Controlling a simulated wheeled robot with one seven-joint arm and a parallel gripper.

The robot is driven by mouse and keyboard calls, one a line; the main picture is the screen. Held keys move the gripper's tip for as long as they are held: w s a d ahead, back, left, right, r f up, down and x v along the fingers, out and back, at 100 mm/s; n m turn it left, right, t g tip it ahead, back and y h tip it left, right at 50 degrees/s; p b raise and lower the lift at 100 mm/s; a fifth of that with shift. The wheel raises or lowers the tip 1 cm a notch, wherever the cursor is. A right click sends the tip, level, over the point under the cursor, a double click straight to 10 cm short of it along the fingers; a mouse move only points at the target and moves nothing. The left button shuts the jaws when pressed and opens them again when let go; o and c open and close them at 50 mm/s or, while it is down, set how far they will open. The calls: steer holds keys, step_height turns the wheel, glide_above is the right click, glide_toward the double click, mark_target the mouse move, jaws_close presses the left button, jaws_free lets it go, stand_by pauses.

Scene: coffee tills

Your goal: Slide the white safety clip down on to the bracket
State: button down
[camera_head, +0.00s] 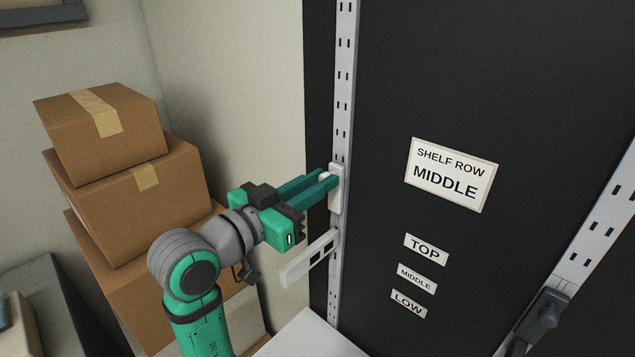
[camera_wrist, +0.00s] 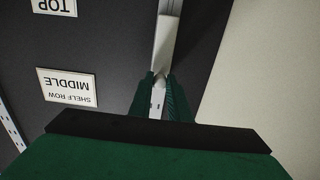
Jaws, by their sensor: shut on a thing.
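The white safety clip (camera_head: 336,198) is a small pale plate upright against the left slotted rail (camera_head: 345,100). My gripper (camera_head: 328,180) is shut on the clip, reaching in from the left, and its fingers hide part of it. The white bracket (camera_head: 308,262) juts out to the left from the same rail, just below the clip.
Stacked cardboard boxes (camera_head: 140,195) stand left behind my arm. A dark back panel carries a shelf row sign (camera_head: 453,175) reading MIDDLE and smaller labels. A dark bracket (camera_head: 543,317) sits on the right rail (camera_head: 605,215). A pale board (camera_head: 310,338) lies below.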

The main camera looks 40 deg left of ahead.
steer(key=shift+a, duration=0.1)
steer(key=shift+f, duration=2.45)
steer(key=c, duration=1.6)
jaws_free()
steer(key=shift+s, duration=0.1)
steer(key=s, duration=1)
steer(key=shift+s+a, duration=0.35)
